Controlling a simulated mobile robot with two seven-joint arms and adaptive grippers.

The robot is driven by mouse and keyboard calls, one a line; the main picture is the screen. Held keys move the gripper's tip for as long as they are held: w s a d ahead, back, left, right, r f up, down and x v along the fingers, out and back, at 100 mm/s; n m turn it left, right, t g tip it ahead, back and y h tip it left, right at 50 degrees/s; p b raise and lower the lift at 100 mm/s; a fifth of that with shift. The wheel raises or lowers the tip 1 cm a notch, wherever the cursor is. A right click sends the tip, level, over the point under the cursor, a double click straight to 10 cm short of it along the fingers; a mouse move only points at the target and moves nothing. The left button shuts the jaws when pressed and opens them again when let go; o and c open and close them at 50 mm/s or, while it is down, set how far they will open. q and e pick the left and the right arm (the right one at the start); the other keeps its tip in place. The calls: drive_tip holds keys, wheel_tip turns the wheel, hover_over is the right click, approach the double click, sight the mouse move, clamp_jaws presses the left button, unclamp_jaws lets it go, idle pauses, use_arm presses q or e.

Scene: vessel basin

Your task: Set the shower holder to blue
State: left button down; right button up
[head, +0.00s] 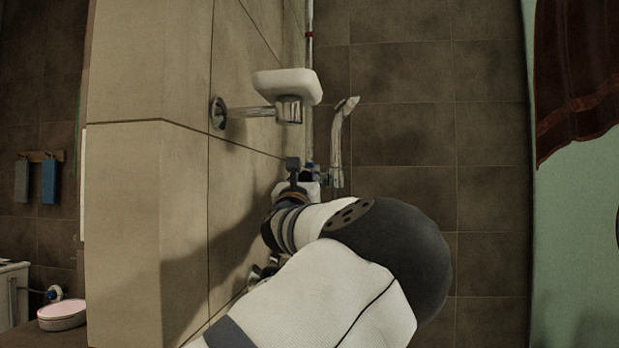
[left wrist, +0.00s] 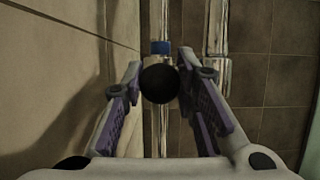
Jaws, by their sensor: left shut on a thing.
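My left gripper (head: 303,180) reaches up to the vertical shower rail (head: 309,60) by the tiled wall. In the left wrist view its fingers (left wrist: 160,78) are on both sides of the round black knob of the shower holder (left wrist: 159,84), shut on it. A blue band (left wrist: 160,47) on the rail shows just above the knob in that view. A red band (head: 309,34) is much higher on the rail. The metallic hand shower (head: 338,143) hangs upright at the right of the holder. My arm hides the lower rail. My right gripper is not in view.
A white soap dish (head: 287,84) on a metal wall arm (head: 247,112) juts out above my gripper. The beige tiled wall (head: 125,220) stands close on the left. A dark curtain (head: 578,70) hangs at the far right. The dark tiled wall behind is bare.

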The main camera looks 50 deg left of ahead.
use_arm(q)
drive_tip(key=c, duration=1.3)
unclamp_jaws()
drive_tip(key=v, duration=1.2)
drive_tip(key=shift+d+f, duration=0.1)
